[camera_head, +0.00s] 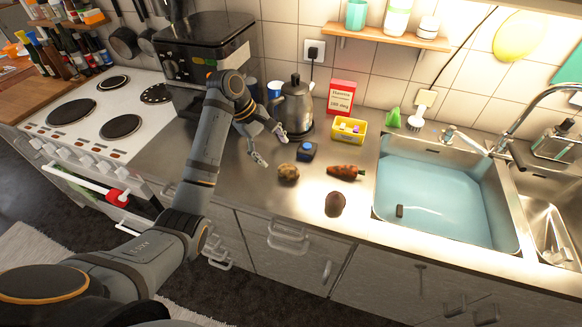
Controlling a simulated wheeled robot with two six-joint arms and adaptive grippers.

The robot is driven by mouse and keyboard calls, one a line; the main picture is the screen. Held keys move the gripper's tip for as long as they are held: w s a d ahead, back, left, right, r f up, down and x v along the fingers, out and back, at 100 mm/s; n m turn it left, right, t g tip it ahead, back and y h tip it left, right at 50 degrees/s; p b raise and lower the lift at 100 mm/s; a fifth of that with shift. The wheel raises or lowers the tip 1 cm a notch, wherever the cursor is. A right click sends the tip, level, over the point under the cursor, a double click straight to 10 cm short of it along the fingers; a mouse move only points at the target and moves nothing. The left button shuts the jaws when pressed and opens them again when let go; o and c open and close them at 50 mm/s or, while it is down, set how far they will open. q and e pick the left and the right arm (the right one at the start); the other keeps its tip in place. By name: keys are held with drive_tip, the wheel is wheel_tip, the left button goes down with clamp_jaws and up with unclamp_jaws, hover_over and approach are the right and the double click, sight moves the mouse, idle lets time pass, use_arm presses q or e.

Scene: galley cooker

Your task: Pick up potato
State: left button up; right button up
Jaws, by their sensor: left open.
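A lumpy tan-brown object that looks like the potato (289,172) lies on the steel counter, left of the sink. A smoother, darker brown oval (335,204) lies nearer the counter's front edge; I cannot tell for sure what it is. My left gripper (271,147) is open and empty, with its fingers spread above the counter. It is behind and slightly left of the tan object, apart from it. My right gripper is not in view.
A carrot-like vegetable (345,171) and a small dark blue box (306,151) lie close by. Behind are a metal kettle (296,108), a yellow tub (350,129) and a red-and-white box (341,97). The water-filled sink (440,190) is right, the stove (90,122) left.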

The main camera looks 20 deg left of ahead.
sight(287, 168)
use_arm(q)
drive_tip(key=p+x, duration=0.1)
drive_tip(key=x, duration=0.4)
drive_tip(key=shift+d+f, duration=0.15)
drive_tip(key=shift+f, duration=0.15)
drive_tip(key=x, duration=0.3)
drive_tip(key=shift+d+f, duration=0.2)
drive_tip(key=shift+f, duration=0.15)
drive_tip(key=shift+w+f, duration=0.1)
drive_tip(key=shift+f, duration=0.05)
drive_tip(key=c, duration=1.3)
drive_tip(key=shift+r, duration=0.5)
drive_tip(key=shift+c, duration=0.2)
drive_tip(key=s+a+r+b, duration=0.1)
drive_tip(key=s+a+r, duration=0.7)
drive_tip(key=a+r, duration=0.3)
drive_tip(key=shift+s+r, duration=0.25)
drive_tip(key=shift+r, duration=0.3)
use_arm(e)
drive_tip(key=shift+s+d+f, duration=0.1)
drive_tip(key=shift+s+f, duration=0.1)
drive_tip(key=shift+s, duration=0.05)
